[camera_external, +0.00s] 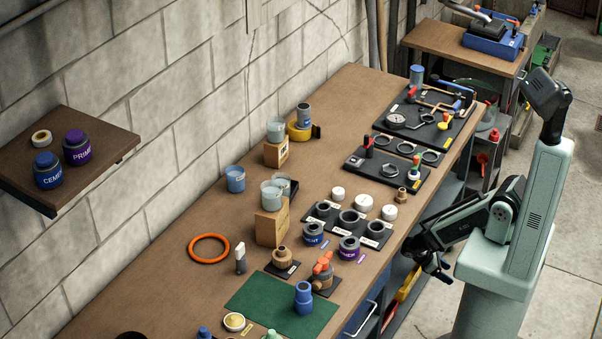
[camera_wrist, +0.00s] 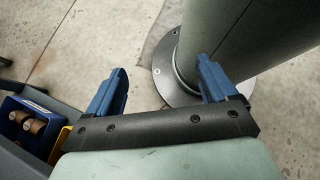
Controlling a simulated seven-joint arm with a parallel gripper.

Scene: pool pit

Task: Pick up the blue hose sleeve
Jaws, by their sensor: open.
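A blue stepped cylinder (camera_external: 303,298), which looks like the blue hose sleeve, stands upright on a green mat (camera_external: 258,302) at the near end of the bench. Another blue cylinder (camera_external: 416,75) stands at the far end by the tool boards; I cannot tell if it is a sleeve too. My gripper (camera_external: 440,270) hangs beside the bench's right edge, low and near my base, well apart from the sleeve. In the wrist view my gripper (camera_wrist: 162,66) shows two blue fingers spread apart with nothing between them. The sleeve is not in the wrist view.
Near the sleeve stand an orange-handled valve (camera_external: 322,270), a brass fitting (camera_external: 282,257) and a yellow-filled dish (camera_external: 234,322). Black rings, labelled tins and a wooden block (camera_external: 271,225) fill mid-bench. An orange ring (camera_external: 209,248) lies left. The wall bounds the bench's left side.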

